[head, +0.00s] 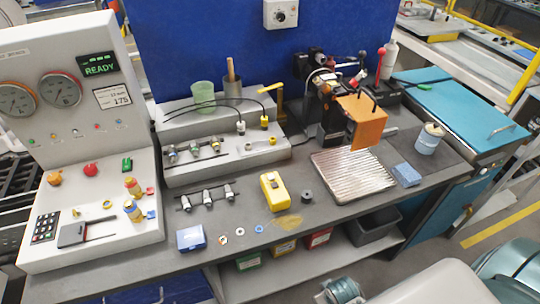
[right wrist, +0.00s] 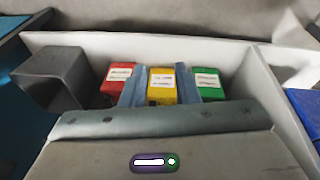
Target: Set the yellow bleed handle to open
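A small yellow handle (head: 76,212) shows on the sloped face of the grey control panel (head: 110,225) at the left. A larger yellow lever (head: 270,89) sits on a brass-coloured post behind the bench's hose block. I cannot tell for sure which is the bleed handle, or its setting. Fittings with red and blue levers stand right of the small handle. My right gripper (right wrist: 159,80) shows in the right wrist view, its two blue-grey fingers apart and empty, facing the shelf below the bench. Both yellow handles are far from it. My left gripper is not in view.
Red (right wrist: 119,80), yellow (right wrist: 161,88) and green (right wrist: 207,84) boxes stand beyond my right fingers. A dark bin (head: 376,227) is beside them. The bench holds a yellow meter (head: 274,190), a ribbed tray (head: 350,176) and an orange-guarded machine (head: 361,120). The display reads READY.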

